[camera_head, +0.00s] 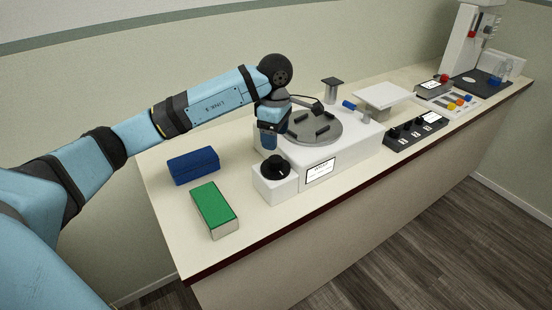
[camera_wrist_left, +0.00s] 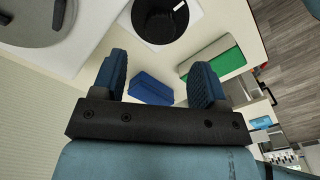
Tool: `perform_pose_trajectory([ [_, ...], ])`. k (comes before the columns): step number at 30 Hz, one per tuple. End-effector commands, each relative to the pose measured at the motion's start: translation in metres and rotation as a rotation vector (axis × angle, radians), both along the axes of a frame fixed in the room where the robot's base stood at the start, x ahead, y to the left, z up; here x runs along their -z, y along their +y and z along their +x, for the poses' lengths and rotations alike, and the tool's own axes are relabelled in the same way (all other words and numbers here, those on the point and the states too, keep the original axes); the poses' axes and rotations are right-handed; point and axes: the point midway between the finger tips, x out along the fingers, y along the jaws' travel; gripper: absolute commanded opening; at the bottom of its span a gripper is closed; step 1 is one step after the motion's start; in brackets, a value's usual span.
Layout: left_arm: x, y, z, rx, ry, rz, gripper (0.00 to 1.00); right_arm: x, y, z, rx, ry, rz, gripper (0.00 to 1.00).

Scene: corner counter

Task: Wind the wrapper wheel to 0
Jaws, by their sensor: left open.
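The wrapper is a white machine (camera_head: 338,158) with a grey round turntable (camera_head: 315,128) on top and a small label (camera_head: 320,171) on its front. A black knob (camera_head: 275,167), which seems to be the wheel, sits on a white block at its left front. The knob's top shows as a black disc with a white mark in the left wrist view (camera_wrist_left: 160,18). My left gripper (camera_head: 270,143) points down above and behind the knob, apart from it. Its blue fingers (camera_wrist_left: 158,80) are open and empty. The wheel's reading is too small to tell. My right gripper is out of view.
A blue block (camera_head: 193,167) and a green-topped block (camera_head: 214,209) lie on the counter left of the wrapper. A black switch box (camera_head: 414,131), a white platform (camera_head: 384,95) and other devices stand to the right. The counter's front strip is clear.

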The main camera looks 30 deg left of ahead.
Motion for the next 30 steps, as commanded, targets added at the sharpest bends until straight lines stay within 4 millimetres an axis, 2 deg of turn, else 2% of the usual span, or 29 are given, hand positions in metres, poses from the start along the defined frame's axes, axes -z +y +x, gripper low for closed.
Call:
perform_pose_trajectory([
  [1, 0.012, 0.000, -0.001, -0.001, 0.005, -0.001, 0.67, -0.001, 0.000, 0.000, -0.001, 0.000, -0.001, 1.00],
  [6, 0.047, -0.001, -0.001, 0.000, 0.004, -0.002, 0.67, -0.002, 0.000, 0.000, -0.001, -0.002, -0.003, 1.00],
  [12, 0.073, -0.001, 0.000, -0.001, 0.000, -0.003, 0.67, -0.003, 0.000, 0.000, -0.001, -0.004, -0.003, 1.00],
  [17, 0.082, -0.001, 0.000, 0.000, 0.001, -0.002, 0.67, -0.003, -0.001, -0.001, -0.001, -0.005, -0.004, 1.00],
  [25, 0.083, -0.001, 0.000, 0.000, 0.000, -0.002, 0.67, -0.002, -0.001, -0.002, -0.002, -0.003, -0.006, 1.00],
  [30, 0.083, -0.001, 0.000, 0.000, 0.000, -0.002, 0.28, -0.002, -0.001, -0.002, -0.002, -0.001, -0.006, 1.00],
])
